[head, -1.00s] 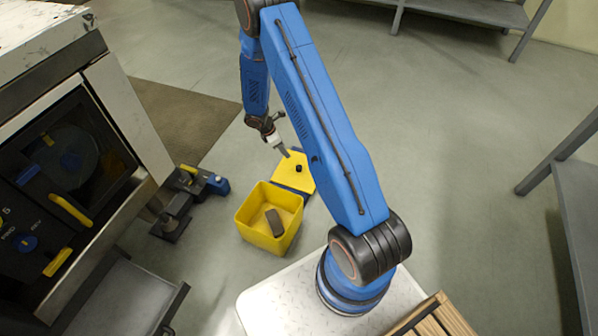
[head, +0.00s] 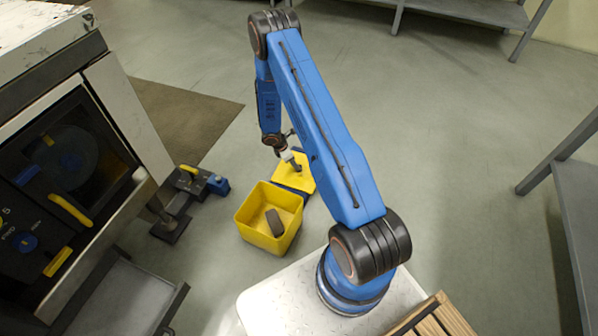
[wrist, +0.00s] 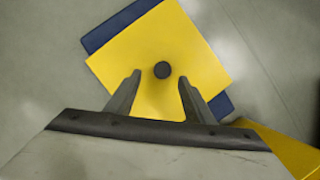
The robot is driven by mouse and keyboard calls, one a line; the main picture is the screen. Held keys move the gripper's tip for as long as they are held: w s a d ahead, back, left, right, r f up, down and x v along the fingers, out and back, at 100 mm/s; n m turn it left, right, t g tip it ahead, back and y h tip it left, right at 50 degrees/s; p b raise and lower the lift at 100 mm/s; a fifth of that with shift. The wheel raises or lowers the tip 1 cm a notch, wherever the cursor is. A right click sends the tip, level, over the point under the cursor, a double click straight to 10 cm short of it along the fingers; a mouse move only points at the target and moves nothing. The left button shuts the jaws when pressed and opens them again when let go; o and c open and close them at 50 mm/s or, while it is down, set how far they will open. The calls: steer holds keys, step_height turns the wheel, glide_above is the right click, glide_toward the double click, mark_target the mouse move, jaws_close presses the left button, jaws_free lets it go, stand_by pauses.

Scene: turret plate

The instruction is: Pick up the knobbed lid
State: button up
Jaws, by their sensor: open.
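The knobbed lid (wrist: 190,42) is a flat yellow square with a small dark round knob (wrist: 162,69) at its middle. It lies on a dark blue base (wrist: 112,30) that shows past its edges. In the head view the lid (head: 306,180) is beside the yellow bin, and my arm and gripper hide part of it. My gripper (wrist: 157,88) is open and empty, its two fingers over the lid. The knob appears between the fingers, slightly beyond the tips in the wrist view. In the head view my gripper (head: 294,164) is at the lid.
An open yellow bin (head: 246,228) with a dark block (head: 275,222) inside stands close to the lid. A black and blue device (head: 178,210) lies left of it, near a machine (head: 70,190) with a dark front. Open floor lies behind the lid.

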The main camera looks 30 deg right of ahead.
steer(key=shift+s+x, duration=0.1)
steer(key=shift+x, duration=1.1)
steer(key=shift+s+x, duration=0.15)
steer(key=shift+x, duration=1.05)
steer(key=shift+r, duration=0.1)
steer(key=shift+c, duration=0.3)
jaws_close()
steer(key=shift+r, duration=0.1)
